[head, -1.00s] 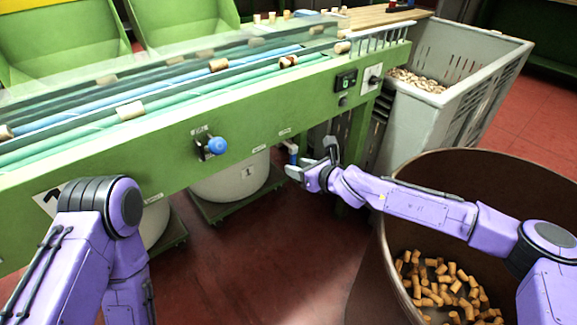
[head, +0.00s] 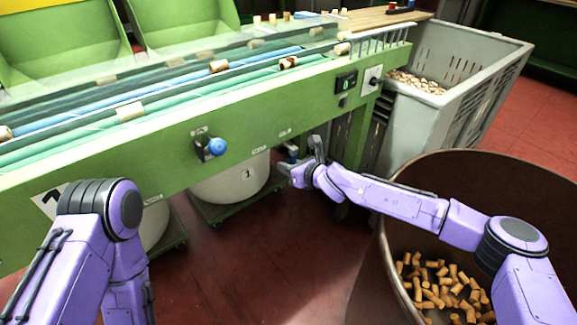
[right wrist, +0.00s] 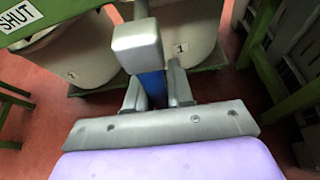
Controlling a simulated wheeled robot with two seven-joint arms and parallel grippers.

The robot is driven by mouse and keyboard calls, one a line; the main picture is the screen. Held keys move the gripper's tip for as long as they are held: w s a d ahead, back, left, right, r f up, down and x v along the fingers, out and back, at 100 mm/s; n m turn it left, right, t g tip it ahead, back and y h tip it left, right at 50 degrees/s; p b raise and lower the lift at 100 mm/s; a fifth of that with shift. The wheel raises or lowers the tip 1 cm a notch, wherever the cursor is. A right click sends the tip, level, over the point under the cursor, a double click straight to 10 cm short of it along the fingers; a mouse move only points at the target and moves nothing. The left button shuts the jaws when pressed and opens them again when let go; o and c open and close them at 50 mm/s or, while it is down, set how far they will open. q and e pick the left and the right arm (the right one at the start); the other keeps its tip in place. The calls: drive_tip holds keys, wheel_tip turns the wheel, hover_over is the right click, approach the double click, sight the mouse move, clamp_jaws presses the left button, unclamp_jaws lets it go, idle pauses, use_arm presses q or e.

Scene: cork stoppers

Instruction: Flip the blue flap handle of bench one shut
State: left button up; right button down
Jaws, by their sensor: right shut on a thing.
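The blue flap handle (right wrist: 153,86) shows in the right wrist view as a blue grip on a grey metal bar, below the front edge of the green bench (head: 255,115). My right gripper (right wrist: 156,92) is shut on the blue grip, with a finger on either side of it. In the head view my right gripper (head: 301,160) is under the bench's front edge and mostly hides the handle. A SHUT label (right wrist: 18,14) is on the green beam in the right wrist view. My left arm comes in at the left of the head view; its gripper is out of view.
A blue knob (head: 217,146) sticks out of the bench front. White tubs (head: 235,180) stand below the bench. A big brown bin (head: 400,235) with corks is under my right arm, and a grey crate (head: 410,130) stands behind it. Red floor is open in front.

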drive_tip(key=shift+s+a+r+m+g+y+b, duration=0.1)
drive_tip(key=shift+s+a+r+m+g+y, duration=0.2)
drive_tip(key=shift+a+m+y, duration=0.35)
drive_tip(key=shift+s+a+r+m+g+y+b, duration=0.1)
drive_tip(key=shift+s+a+r+m+g+y, duration=0.2)
drive_tip(key=shift+m, duration=0.65)
drive_tip(key=shift+s+a+r+m+g+y+b, duration=0.1)
drive_tip(key=shift+s+a+r+m+g+y, duration=0.1)
drive_tip(key=shift+s+a+m+y, duration=0.45)
drive_tip(key=shift+w+d, duration=0.15)
drive_tip(key=shift+w, duration=0.05)
drive_tip(key=c, duration=1.1)
unclamp_jaws()
drive_tip(key=p+v, duration=0.1)
drive_tip(key=v, duration=0.9)
drive_tip(key=shift+s+d+r, duration=0.1)
drive_tip(key=shift+s+d, duration=0.05)
drive_tip(key=shift+s, duration=0.05)
